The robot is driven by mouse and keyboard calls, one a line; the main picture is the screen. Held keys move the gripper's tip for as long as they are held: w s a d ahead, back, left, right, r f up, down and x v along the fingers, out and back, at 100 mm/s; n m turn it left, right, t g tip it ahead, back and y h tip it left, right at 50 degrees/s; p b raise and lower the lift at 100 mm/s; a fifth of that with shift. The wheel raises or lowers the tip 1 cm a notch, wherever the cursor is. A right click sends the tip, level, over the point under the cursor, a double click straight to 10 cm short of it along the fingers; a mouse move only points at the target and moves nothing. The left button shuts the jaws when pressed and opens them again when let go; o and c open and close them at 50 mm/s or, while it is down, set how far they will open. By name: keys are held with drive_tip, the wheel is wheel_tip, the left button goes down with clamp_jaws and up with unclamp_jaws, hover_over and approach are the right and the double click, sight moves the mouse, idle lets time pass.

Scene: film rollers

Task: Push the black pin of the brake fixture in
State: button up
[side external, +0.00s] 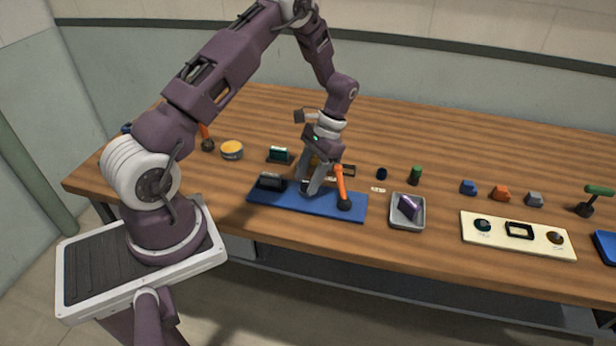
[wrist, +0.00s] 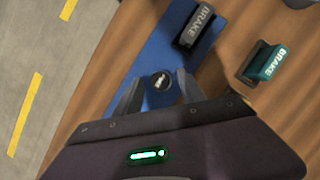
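A blue board (side external: 288,203) lies near the table's front edge, and also shows in the wrist view (wrist: 158,45). On it stands a black block marked BRAKE (wrist: 198,27), at the board's left end in the side view (side external: 270,182). A round black piece with a pale mark (wrist: 160,82) sits on the board between my fingertips; whether it is the pin I cannot tell. My gripper (side external: 312,188) points down over the board's middle. In the wrist view my gripper (wrist: 159,90) has its fingers apart on either side of the round piece, with no clear contact.
An orange-handled lever (side external: 341,184) rises at the board's right end, close to my gripper. A teal BRAKE block (wrist: 268,62) stands behind the board. A grey tray with a purple piece (side external: 408,210) and a cream panel (side external: 490,241) lie to the right.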

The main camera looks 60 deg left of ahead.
drive_tip(key=s+d+r+t, duration=0.15)
drive_tip(key=d+r, duration=0.25)
drive_tip(key=r, duration=0.8)
drive_tip(key=s+d+r+t, duration=0.1)
drive_tip(key=d+r+t, duration=0.3)
drive_tip(key=r, duration=0.8)
drive_tip(key=s+d+r+t, duration=0.2)
drive_tip(key=s+d, duration=0.2)
drive_tip(key=s, duration=0.4)
drive_tip(key=s+d+r+t, duration=0.2)
drive_tip(key=s+d+r, duration=0.1)
drive_tip(key=s, duration=0.5)
drive_tip(key=shift+s+d+r, duration=0.2)
drive_tip(key=shift+d, duration=0.65)
drive_tip(key=shift+t, duration=0.25)
